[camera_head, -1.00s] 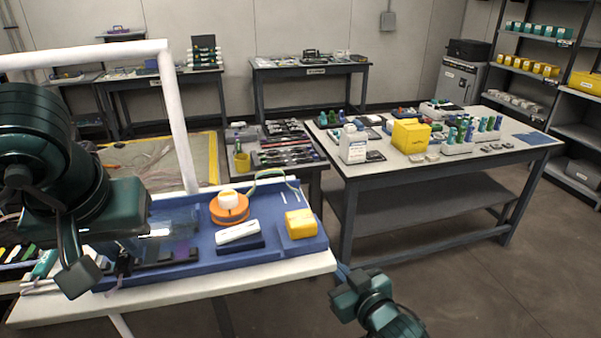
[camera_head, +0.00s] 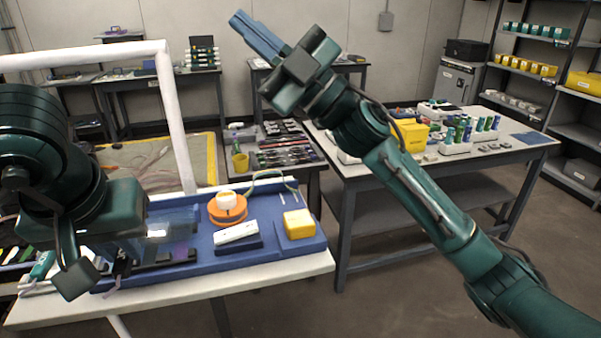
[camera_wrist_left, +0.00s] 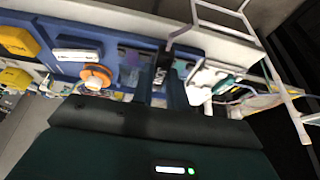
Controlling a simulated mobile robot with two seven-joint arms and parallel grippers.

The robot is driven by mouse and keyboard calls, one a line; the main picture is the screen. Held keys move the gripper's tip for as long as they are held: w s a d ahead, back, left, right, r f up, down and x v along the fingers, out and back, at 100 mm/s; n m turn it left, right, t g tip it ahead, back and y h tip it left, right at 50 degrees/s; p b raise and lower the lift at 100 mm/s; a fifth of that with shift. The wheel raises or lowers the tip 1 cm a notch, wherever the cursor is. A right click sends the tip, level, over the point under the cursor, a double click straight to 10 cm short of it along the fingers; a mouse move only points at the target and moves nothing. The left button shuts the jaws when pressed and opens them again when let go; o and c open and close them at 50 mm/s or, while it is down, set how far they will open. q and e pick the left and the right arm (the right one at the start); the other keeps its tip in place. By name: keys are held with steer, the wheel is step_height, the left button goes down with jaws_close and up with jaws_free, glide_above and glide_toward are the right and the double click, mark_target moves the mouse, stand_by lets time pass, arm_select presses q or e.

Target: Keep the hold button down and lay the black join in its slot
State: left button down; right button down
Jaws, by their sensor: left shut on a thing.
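My left gripper (camera_wrist_left: 162,92) reaches down over the left part of the blue tray (camera_head: 282,262). In the left wrist view a small black piece with white lettering (camera_wrist_left: 161,74) lies between its fingers, and they are shut on it. This piece also shows in the head view (camera_head: 121,263), partly behind my left wrist. A low black strip (camera_head: 168,257) lies on the tray right of it. I cannot make out the slot, the black join or the hold button for certain. My right gripper (camera_head: 257,36) is raised high, away from the tray, its long blue fingers close together; nothing shows in it.
An orange spool with a white top (camera_head: 228,207), a white device (camera_head: 237,233) and a yellow box (camera_head: 299,223) stand on the tray's right half. Green and white items (camera_head: 42,268) lie left of it. A table with bottles and boxes (camera_head: 470,150) stands behind right.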

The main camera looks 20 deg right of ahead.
steer(key=s+a+f+n+g+h, duration=0.3)
steer(key=s+a+n+g, duration=0.2)
steer(key=a+n+g, duration=0.15)
steer(key=s+a+f+n+g+h, duration=0.35)
steer(key=s+a+n+g, duration=0.25)
steer(key=n+g, duration=0.2)
steer(key=w+d+f+t+h, duration=0.25)
steer(key=d+f+h, duration=0.25)
steer(key=f+h, duration=0.3)
steer(key=w+d+f+m+t+h, duration=0.1)
steer(key=d+h, duration=0.1)
steer(key=d, duration=0.2)
steer(key=w+d+f+t+h, duration=0.1)
steer(key=d+f+h, duration=0.1)
steer(key=d+h, duration=0.1)
steer(key=w+d+f+m+h, duration=0.1)
steer(key=d+h, duration=0.2)
steer(key=d, duration=0.2)
steer(key=shift+w+d+f+m+t, duration=0.15)
steer(key=shift+w+f+m+t, duration=0.15)
steer(key=shift+f+m+t, duration=0.1)
steer(key=shift+d+f, duration=0.2)
steer(key=shift+f, duration=1.75)
